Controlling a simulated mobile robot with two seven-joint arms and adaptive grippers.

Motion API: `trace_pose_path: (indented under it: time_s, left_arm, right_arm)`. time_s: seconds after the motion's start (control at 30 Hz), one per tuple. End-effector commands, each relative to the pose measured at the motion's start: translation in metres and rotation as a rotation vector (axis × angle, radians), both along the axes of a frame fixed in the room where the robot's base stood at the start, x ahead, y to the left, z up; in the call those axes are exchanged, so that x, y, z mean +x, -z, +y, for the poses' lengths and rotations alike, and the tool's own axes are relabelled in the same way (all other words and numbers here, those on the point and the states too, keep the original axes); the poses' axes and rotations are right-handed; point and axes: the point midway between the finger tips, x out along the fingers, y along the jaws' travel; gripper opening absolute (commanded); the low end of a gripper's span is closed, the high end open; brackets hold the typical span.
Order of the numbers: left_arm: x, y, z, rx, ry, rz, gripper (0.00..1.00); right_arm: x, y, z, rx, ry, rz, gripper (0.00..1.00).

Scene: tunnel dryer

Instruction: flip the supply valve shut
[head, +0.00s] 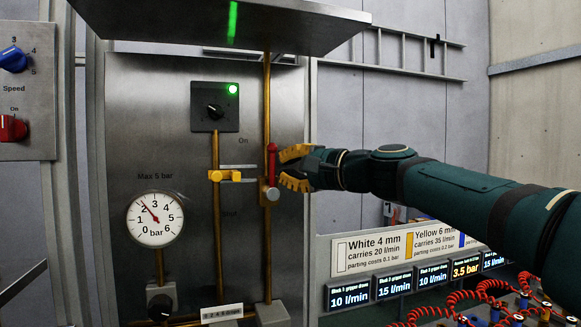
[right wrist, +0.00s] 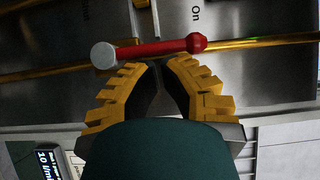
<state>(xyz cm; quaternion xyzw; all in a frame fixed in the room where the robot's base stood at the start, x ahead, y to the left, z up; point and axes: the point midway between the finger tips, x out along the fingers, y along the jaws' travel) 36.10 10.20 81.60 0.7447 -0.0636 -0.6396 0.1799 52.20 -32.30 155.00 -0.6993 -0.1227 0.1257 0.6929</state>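The supply valve's red handle (head: 272,163) stands upright along the right brass pipe, above its grey pivot (head: 268,192), with its free end toward the "On" label. In the right wrist view the handle (right wrist: 165,47) lies across the fingertips, its grey pivot end at left and red knob at right. My right gripper (head: 284,168) is just right of the handle; its yellow-toothed fingers converge to close-set tips (right wrist: 161,66) and look shut, with nothing held between them. Whether the tips touch the handle is unclear. My left gripper is out of view.
A yellow fitting (head: 225,176) sits on the left brass pipe. A pressure gauge (head: 155,219) and a dark knob plate (head: 214,107) with a lit green lamp are on the steel panel. A metal hood (head: 220,25) overhangs above. Red coiled hoses (head: 460,303) are at lower right.

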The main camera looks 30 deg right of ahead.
Motion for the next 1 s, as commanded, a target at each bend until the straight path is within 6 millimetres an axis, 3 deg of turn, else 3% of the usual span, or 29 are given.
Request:
trace_pose_path:
  time_s: [1.0]
  left_arm:
    - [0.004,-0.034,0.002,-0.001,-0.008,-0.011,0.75]
  right_arm:
    - [0.003,-0.008,0.007,-0.206,-0.002,0.05,0.0]
